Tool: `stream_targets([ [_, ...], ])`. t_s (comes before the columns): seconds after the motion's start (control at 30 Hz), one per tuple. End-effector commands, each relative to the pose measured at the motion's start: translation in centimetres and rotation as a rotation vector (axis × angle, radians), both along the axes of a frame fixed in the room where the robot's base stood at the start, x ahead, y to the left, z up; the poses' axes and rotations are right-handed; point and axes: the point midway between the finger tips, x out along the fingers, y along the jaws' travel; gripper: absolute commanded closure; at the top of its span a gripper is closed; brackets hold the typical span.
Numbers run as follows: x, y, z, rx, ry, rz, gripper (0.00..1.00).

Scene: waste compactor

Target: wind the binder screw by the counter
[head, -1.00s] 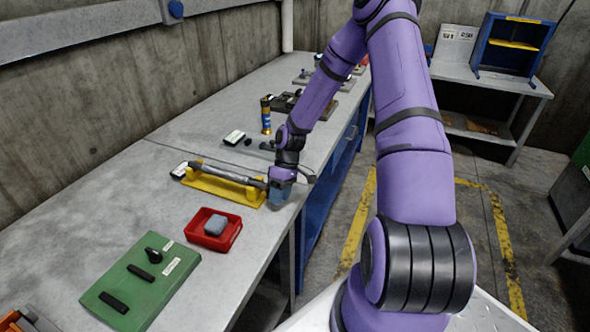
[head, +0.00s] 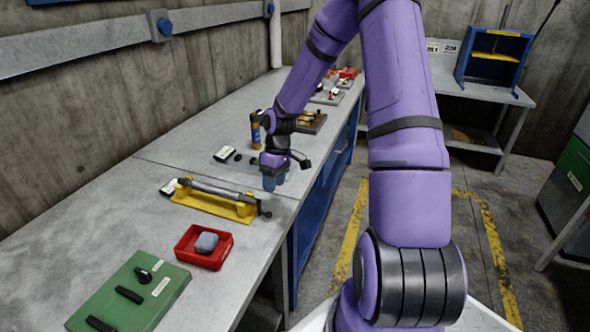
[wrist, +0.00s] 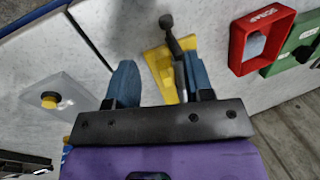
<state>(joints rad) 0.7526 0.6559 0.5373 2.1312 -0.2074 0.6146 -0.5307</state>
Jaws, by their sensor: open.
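What looks like the binder screw is a grey metal rod (head: 212,191) lying along a yellow cradle (head: 217,206) on the bench. A dark arm with a small knob (head: 265,211) sticks out at its right end. In the wrist view the dark knob and arm (wrist: 171,30) and the yellow cradle (wrist: 160,68) show beyond my fingers. A small pale box (head: 170,188), possibly the counter, sits at the cradle's left end; no reading is legible. My gripper (head: 274,182), also in the wrist view (wrist: 160,84), is open and empty, above the bench just behind the knob, apart from it.
A red tray (head: 182,253) holding a grey block (head: 207,242) and a green board (head: 125,312) with black parts lie nearer. Behind my gripper stand a blue-and-gold can (head: 256,130) and another pale box (head: 226,154). The bench's front edge is close at right.

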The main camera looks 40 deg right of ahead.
Motion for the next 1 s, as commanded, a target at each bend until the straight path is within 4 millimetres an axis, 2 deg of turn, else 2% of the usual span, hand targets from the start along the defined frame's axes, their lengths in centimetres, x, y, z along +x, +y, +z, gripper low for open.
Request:
stream_targets([
  [0.13, 0.2, -0.5, 1.8, -0.001, -0.003, -0.001, 0.52],
  [0.47, 1.1, -3.7, -0.6, 0.058, 0.256, -0.322, 0.52],
  [1.0, 3.3, -9.3, -3.7, 0.157, 0.803, -0.897, 0.52],
])
